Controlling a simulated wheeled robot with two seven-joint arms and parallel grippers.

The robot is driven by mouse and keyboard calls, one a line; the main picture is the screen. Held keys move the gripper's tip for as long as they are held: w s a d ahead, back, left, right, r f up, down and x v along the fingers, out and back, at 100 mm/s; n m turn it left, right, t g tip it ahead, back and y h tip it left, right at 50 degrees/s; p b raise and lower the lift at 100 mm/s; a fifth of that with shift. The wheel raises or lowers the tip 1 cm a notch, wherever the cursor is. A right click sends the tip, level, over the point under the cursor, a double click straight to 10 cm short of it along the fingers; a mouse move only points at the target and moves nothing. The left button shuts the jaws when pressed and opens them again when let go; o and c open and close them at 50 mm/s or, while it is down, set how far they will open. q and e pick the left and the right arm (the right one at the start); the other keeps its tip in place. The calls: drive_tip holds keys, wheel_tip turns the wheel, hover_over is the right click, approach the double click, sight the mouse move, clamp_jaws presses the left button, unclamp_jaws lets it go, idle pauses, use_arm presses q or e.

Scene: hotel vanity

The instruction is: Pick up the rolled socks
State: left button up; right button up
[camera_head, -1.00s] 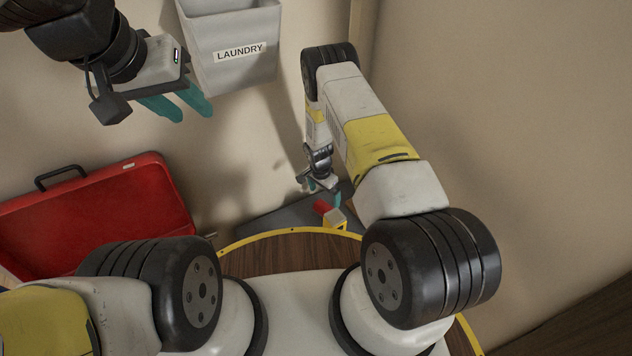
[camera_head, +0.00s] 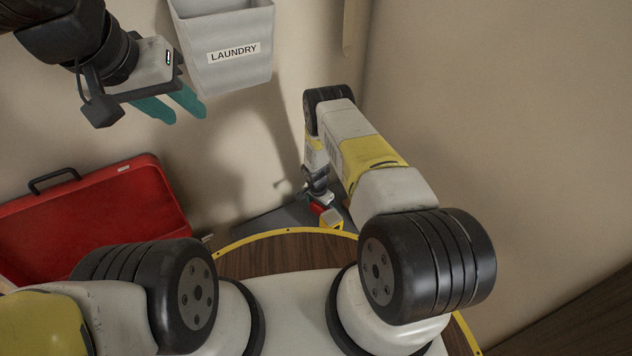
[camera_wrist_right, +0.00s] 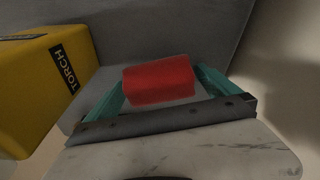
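A red roll (camera_wrist_right: 158,80), which looks like the rolled socks, lies between the fingers of my right gripper (camera_wrist_right: 159,88) in the right wrist view. The teal fingers are spread wide, one at each side of the roll; I cannot tell whether they touch it. In the head view my right gripper (camera_head: 318,195) is low over a grey surface, with the red roll (camera_head: 317,208) partly hidden under it. My left gripper (camera_head: 187,114) is open and empty, high at the upper left, in front of the wall.
A yellow box labelled TORCH (camera_wrist_right: 35,85) stands close left of my right gripper; it also shows in the head view (camera_head: 331,218). A grey LAUNDRY bin (camera_head: 228,70) is on the wall. An open red case (camera_head: 95,220) is at the left. A wall is close on the right.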

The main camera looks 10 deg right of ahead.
drive_tip(key=c, duration=1.3)
